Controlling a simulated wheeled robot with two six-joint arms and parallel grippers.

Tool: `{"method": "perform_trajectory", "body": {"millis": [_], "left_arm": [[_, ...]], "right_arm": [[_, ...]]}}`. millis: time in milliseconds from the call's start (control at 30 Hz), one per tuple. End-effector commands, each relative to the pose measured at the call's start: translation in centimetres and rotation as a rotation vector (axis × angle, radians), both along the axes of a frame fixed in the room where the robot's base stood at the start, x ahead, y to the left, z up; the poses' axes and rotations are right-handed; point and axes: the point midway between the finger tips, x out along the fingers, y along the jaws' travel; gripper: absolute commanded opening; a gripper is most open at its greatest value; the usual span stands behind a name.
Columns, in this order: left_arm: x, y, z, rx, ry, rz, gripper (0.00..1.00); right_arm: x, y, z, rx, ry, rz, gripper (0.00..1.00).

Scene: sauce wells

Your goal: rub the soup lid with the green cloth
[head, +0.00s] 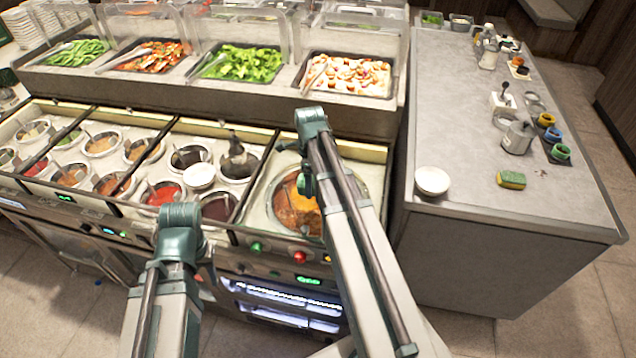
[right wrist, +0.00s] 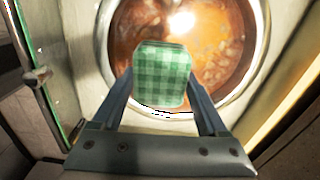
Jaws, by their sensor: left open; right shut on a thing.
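The soup lid (right wrist: 215,62) is a large round see-through cover with a pale rim, over orange-brown soup; it shows with a bright glare in the right wrist view. In the head view the lid (head: 284,207) is on the well at the counter's right end, partly hidden by my right arm. My right gripper (right wrist: 161,92) is shut on the green checked cloth (right wrist: 162,72), which overlaps the lid's near part; I cannot tell whether they touch. My left gripper is open, mostly hidden behind its own arm at the counter's front.
Sauce wells, some with ladles, fill the counter to the left; a white lid (head: 199,175) sits among them. Salad trays stand behind. The grey side table (head: 465,135) holds a white bowl (head: 432,181), a sponge (head: 511,180) and several jars.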

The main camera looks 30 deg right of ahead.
Motion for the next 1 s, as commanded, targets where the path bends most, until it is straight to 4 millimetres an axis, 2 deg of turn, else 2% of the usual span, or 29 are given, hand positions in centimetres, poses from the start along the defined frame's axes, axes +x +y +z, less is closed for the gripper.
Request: {"method": "perform_trajectory", "body": {"millis": [100,267,700,1000], "left_arm": [[0.0,0.0,0.0,0.0,0.0,0.0,0.5],[0.0,0.0,0.0,0.0,0.0,0.0,0.5],[0.0,0.0,-0.1,0.0,0.0,0.0,0.5],[0.0,0.0,-0.1,0.0,0.0,0.0,0.5]], "right_arm": [[0.8,0.8,0.0,0.002,-0.001,0.002,0.32],[0.8,0.9,0.1,0.001,-0.001,-0.001,0.32],[2.5,-0.6,-0.1,-0.001,0.0,-0.001,0.32],[2.1,-1.1,-0.1,-0.002,0.0,-0.003,0.32]]}}
